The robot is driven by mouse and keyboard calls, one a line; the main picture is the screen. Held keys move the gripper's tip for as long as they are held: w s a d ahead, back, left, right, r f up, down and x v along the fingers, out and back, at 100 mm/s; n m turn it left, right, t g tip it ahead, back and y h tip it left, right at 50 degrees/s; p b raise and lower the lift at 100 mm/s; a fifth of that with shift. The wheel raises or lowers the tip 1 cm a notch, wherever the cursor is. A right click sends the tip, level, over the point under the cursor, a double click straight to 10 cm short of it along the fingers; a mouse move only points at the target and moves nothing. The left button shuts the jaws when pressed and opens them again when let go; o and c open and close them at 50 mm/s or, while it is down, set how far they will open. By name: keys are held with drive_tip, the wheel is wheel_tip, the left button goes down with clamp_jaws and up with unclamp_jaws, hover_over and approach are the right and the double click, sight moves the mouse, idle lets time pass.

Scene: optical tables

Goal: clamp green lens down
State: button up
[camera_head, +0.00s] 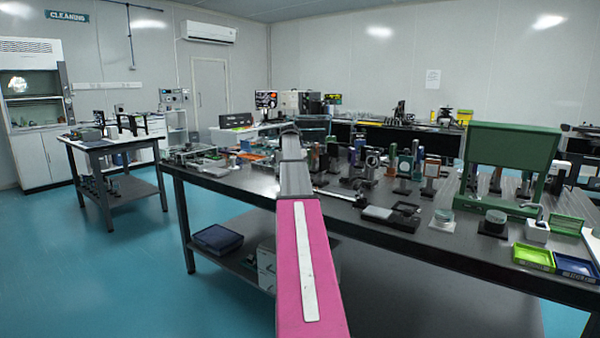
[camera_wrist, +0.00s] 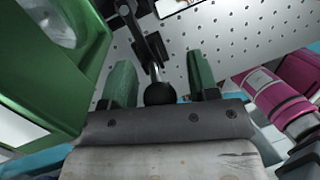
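In the wrist view, my gripper (camera_wrist: 161,68) has two green fingers standing apart. A black ball knob (camera_wrist: 160,94) on a thin metal rod shows between them, with a gap visible on each side. The rod runs up to a dark lever mechanism (camera_wrist: 148,45) over the perforated plate. A large green frame (camera_wrist: 75,85) fills the left side, with a round glassy lens (camera_wrist: 62,20) in it, cut off by the picture's edge. In the head view, my outstretched arm hides my gripper, and I cannot tell which mount is the green lens.
The long dark table (camera_head: 355,215) bears several optical mounts. A big green frame (camera_head: 510,145) stands at its right, with a lime tray (camera_head: 533,257) and a blue tray (camera_head: 576,267) in front. A magenta-and-silver body (camera_wrist: 275,95) is close on the right in the wrist view.

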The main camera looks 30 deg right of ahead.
drive_tip(key=v, duration=1.1)
drive_tip(key=shift+f, duration=0.1)
idle(0.5)
